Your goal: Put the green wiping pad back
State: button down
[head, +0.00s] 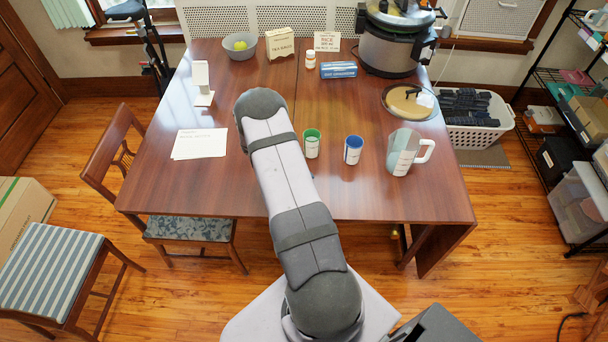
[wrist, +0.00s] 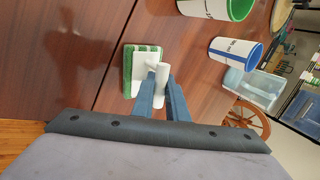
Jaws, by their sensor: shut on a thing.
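The green wiping pad (wrist: 128,70) shows in the wrist view as a green-edged block with a white body and a white handle. My gripper (wrist: 158,77) is shut on its white handle, with the pad just beyond the fingertips. The wooden table top (wrist: 85,45) lies behind the pad; I cannot tell whether the pad touches it. In the head view my forearm hides the gripper and the pad. A white upright stand on a flat base (head: 202,80) is at the table's left.
A green-rimmed cup (head: 311,145), a blue-rimmed cup (head: 353,151) and a clear pitcher (head: 402,155) stand right of my arm. White paper (head: 200,144) lies left. A bowl (head: 240,45), boxes and a large cooker (head: 390,45) line the back. The left front table is clear.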

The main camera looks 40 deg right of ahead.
jog(key=shift+f, duration=0.2)
jog(key=c, duration=1.7)
grip_release()
jog(key=shift+c, duration=0.2)
jog(key=shift+a, duration=0.1)
